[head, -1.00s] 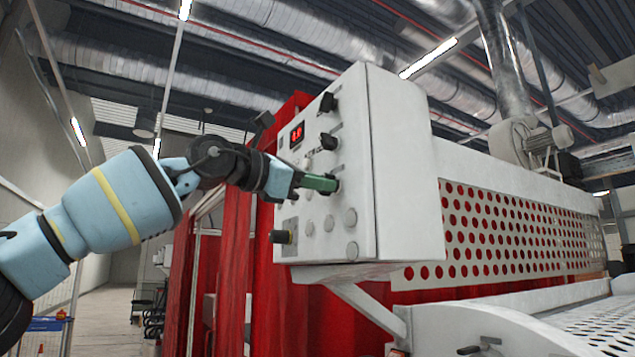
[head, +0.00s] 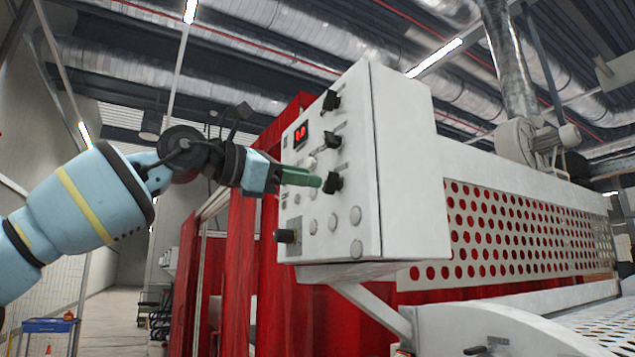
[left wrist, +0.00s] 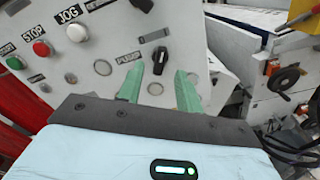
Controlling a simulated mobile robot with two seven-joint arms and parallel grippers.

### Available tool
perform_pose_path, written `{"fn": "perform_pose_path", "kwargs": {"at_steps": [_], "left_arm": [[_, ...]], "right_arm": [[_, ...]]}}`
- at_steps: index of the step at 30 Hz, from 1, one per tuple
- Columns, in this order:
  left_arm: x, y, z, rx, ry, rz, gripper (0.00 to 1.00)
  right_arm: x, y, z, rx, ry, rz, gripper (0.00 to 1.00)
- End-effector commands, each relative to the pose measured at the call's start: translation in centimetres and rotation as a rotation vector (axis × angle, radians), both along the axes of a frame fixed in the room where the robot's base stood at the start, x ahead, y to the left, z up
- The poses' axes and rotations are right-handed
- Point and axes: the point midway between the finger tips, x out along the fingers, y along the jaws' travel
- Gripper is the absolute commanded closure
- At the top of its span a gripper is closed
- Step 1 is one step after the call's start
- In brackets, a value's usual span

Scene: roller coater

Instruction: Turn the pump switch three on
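The control panel (head: 382,200) is a white box with black rotary knobs down its face. The lowest knob of the right-hand column (head: 332,182) lies just beyond my left gripper (head: 311,180). In the left wrist view this knob (left wrist: 160,60) stands nearly upright in the picture, beside a label reading PUMP; its number is not readable. My left gripper's green fingers (left wrist: 159,74) are open, one on each side of the knob in that view. In the head view the fingertips are slightly short of the knob, apart from it. My right gripper is not in view.
Two more knobs (head: 331,101) (head: 332,140) sit above, near a red display (head: 301,135). Red and green buttons (left wrist: 41,48) lie at the left in the wrist view. A black switch (head: 287,236) sticks out at the panel's lower left. Red curtains (head: 237,240) hang behind.

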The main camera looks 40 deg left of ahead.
Motion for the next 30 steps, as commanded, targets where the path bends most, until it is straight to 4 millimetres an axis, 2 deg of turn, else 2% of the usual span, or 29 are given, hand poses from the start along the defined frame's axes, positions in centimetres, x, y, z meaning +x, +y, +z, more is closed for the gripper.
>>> {"fn": "perform_pose_path", "kwargs": {"at_steps": [6, 10, 30], "left_arm": [[-2.4, 0.7, -0.1, 0.0, 0.0, 0.0, 0.65], [-3.2, 0.9, -0.1, 0.0, 0.001, 0.0, 0.65], [-3.4, 1.0, -0.1, 0.0, 0.001, 0.0, 0.65]], "right_arm": [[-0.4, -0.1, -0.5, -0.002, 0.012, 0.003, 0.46], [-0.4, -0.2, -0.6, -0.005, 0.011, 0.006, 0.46], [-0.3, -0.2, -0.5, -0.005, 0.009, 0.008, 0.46]]}}
